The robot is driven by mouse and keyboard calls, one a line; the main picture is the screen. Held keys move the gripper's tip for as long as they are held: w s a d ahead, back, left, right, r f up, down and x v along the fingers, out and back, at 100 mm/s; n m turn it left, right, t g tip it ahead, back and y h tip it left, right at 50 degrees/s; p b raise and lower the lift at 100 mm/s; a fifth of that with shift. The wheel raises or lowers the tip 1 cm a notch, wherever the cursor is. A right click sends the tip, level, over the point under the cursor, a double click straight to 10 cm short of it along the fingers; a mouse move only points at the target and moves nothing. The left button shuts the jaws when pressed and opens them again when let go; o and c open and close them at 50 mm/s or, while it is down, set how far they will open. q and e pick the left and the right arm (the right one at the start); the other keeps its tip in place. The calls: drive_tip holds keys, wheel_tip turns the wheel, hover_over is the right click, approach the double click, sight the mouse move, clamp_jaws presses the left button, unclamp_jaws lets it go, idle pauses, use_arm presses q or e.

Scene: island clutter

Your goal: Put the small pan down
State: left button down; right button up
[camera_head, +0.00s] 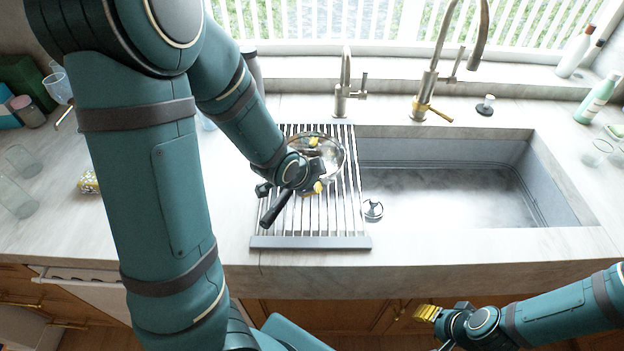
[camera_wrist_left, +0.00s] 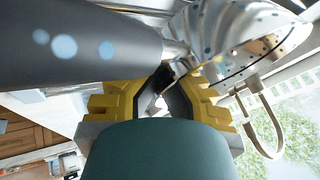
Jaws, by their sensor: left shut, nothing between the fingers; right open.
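The small pan (camera_head: 330,155), shiny metal with a dark handle (camera_head: 276,209), is over the slatted drying rack (camera_head: 350,225) at the left part of the sink; it looks set on the slats, though contact is hidden. My left gripper (camera_head: 316,187) is beside the pan, between its bowl and handle, and partly hidden by its own wrist. In the left wrist view its yellow fingers (camera_wrist_left: 165,92) are shut and empty, with the pan's handle (camera_wrist_left: 80,38) and bowl (camera_wrist_left: 235,30) close by. My right gripper (camera_head: 428,313) is open and empty, low in front of the counter.
The sink basin (camera_head: 450,185) is open to the right of the rack. Faucets (camera_head: 425,105) stand behind. Glasses (camera_head: 18,175) and a sponge-like yellow packet (camera_head: 88,181) are on the left counter. Bottles (camera_head: 597,97) and a glass (camera_head: 596,152) stand at right.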

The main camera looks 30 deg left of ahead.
use_arm(q)
drive_tip(key=shift+f+b, duration=0.3)
idle(0.4)
drive_tip(key=c, duration=1.1)
unclamp_jaws()
drive_tip(key=shift+o, duration=0.2)
